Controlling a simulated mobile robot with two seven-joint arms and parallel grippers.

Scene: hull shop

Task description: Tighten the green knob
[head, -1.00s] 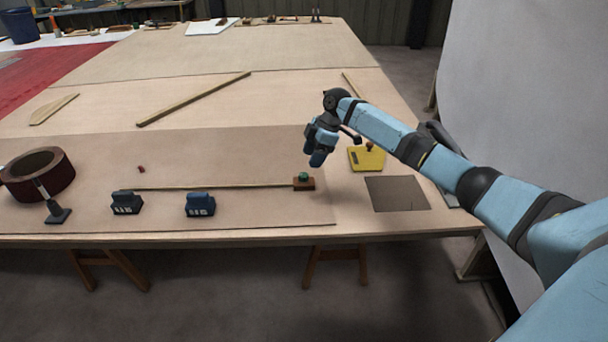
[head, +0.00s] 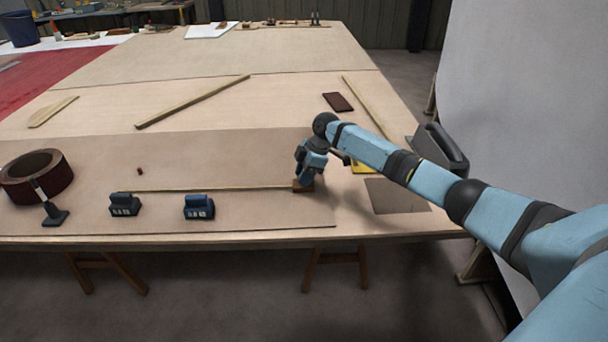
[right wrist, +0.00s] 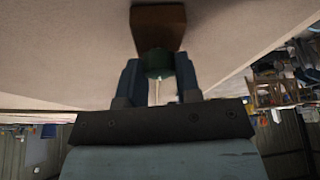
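The green knob (right wrist: 158,64) sits at the end of a small brown wooden block (right wrist: 158,28) in the right wrist view. My right gripper (right wrist: 158,74) has one blue finger on each side of the knob. I cannot tell whether the fingers press on it or stand just clear. In the head view my right gripper (head: 305,178) points down over the block (head: 298,187) and hides the knob. My left gripper is not in view.
Two dark blue clamp-like blocks (head: 199,207) (head: 125,205), a brown ring (head: 38,177) and a dark stand (head: 55,214) are on the table to the left. A thin wooden strip (head: 215,188) leads to the block. A yellow plate (head: 360,168) and grey-handled tool (head: 440,149) lie right.

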